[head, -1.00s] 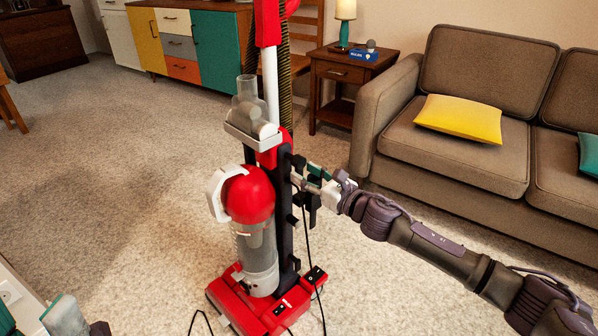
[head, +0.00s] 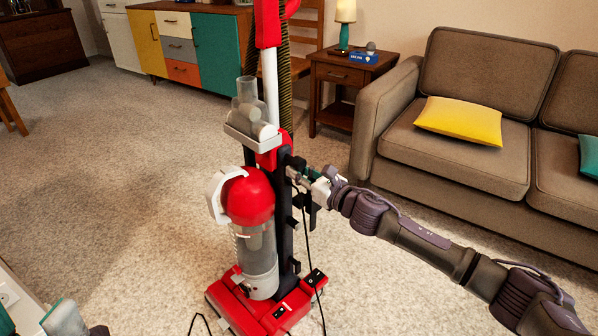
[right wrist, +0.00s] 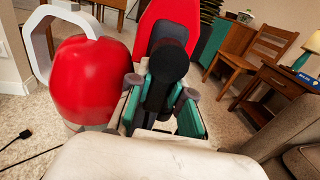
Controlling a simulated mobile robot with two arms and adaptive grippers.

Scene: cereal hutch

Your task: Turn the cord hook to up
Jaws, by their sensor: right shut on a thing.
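A red and black upright vacuum (head: 248,195) stands on the carpet with a clear canister. My right gripper (head: 299,176) reaches in from the right to the upper part of its black spine. In the right wrist view, the teal fingers of my right gripper (right wrist: 162,112) are shut on a black round-ended piece, the cord hook (right wrist: 168,62). The head view hides most of the hook behind the fingers, so its turn is hard to tell there. My left gripper (head: 35,322) shows only its fingertips at the bottom left corner, apart and empty.
A black cord (head: 309,255) hangs down beside the vacuum to the floor. A sofa (head: 400,115) stands at the right, and a side table (head: 340,75) with a lamp is behind. The carpet at the left is clear.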

